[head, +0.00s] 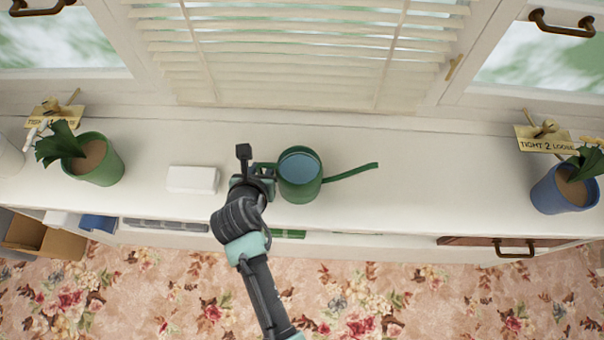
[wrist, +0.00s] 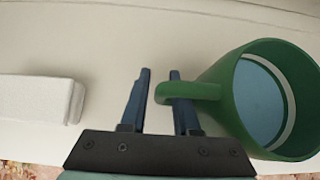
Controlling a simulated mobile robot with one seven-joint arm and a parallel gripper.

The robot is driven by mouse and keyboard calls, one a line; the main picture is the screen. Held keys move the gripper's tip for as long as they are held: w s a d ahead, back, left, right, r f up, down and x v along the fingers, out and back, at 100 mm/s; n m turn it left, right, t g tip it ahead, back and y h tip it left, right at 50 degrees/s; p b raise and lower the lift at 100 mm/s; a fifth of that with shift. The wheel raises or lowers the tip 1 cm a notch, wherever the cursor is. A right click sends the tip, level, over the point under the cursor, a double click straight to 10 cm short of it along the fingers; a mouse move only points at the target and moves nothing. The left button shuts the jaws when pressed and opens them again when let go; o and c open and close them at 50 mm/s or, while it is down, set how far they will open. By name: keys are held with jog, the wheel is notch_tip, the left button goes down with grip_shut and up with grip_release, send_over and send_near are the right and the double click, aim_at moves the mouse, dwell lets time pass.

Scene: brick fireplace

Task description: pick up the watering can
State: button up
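The green watering can (head: 300,185) stands upright on the white ledge, its thin spout pointing right and its handle on the left. In the wrist view the can (wrist: 243,125) is at the right, with a blue-grey inside. My gripper (head: 264,170) is at the handle side. In the wrist view my gripper (wrist: 160,74) has its two dark fingers apart. The handle (wrist: 190,90) crosses over the right finger, and its left end lies in the gap between the fingers. I see no firm hold on it.
A white block (head: 193,179) lies on the ledge left of my gripper. A green plant pot (head: 98,165) stands further left and a blue one (head: 562,190) at the far right. Blinds (head: 300,50) rise behind. The ledge (head: 440,180) right of the spout is clear.

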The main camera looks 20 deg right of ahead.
jog(key=shift+w+d+f, duration=0.1)
jog(key=shift+w+f, duration=0.2)
grip_shut()
dwell(0.8)
dwell(0.4)
jog(key=shift+r, duration=0.1)
